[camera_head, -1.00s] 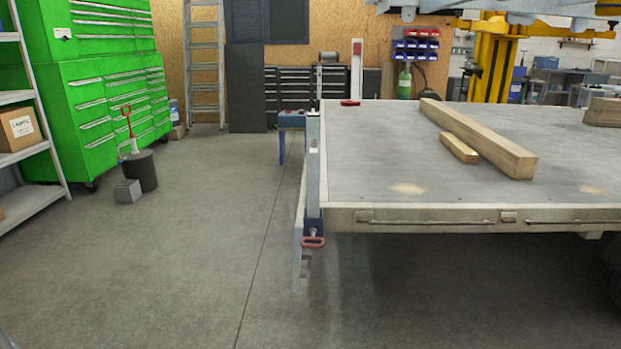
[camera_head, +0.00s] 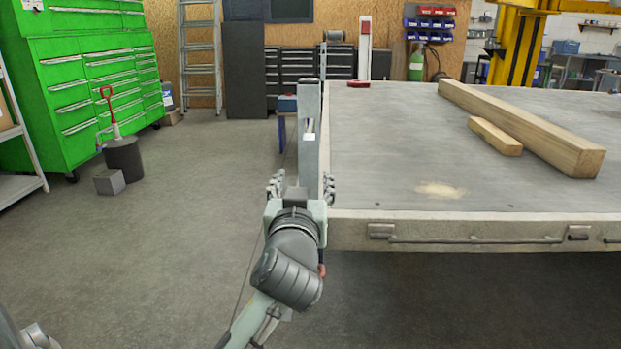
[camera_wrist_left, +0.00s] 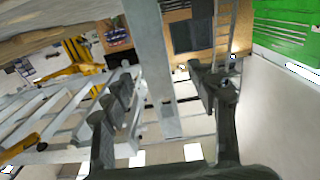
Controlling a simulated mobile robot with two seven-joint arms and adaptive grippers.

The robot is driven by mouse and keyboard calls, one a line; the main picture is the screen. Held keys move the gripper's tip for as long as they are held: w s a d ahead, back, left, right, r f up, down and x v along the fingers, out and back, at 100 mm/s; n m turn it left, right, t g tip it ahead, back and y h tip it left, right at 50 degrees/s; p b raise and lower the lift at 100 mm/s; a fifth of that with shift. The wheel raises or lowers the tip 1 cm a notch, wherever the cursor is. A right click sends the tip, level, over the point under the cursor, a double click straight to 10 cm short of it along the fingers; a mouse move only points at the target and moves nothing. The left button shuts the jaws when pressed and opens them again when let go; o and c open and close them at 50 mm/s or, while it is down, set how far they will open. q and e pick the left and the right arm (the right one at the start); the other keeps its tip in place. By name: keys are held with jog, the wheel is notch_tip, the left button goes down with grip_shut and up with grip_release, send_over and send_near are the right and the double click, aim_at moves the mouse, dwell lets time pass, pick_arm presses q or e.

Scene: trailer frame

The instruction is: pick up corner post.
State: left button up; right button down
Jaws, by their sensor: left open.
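The corner post (camera_head: 309,125) is a grey upright metal post at the near left corner of the trailer bed (camera_head: 380,160). My left gripper (camera_head: 301,183) is open at the post, with one finger on each side of it. In the left wrist view the post (camera_wrist_left: 150,45) rises between the two spread dark fingers of the gripper (camera_wrist_left: 163,95). I cannot tell whether either finger touches it. The gripper and forearm hide the post's lower part and most of its red-handled latch. My right gripper is not in view.
Two wooden beams lie on the bed, a long one (camera_head: 530,130) and a short one (camera_head: 495,136). A red-handled item (camera_head: 359,84) is at the bed's far left corner, near another post (camera_head: 365,45). A green tool cabinet (camera_head: 90,85) stands left.

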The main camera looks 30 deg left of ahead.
aim_at(309, 167)
pick_arm(q)
jog(key=x, duration=0.6)
jog(key=shift+w+d+r+p, duration=0.2)
jog(key=shift+d+p, duration=0.05)
jog(key=shift+p, duration=0.05)
jog(key=shift+w+a, duration=0.35)
jog(key=shift+w, duration=0.2)
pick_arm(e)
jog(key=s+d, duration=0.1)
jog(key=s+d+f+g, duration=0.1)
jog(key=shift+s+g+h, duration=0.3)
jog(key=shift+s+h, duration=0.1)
pick_arm(q)
jog(key=shift+c, duration=0.5)
grip_shut()
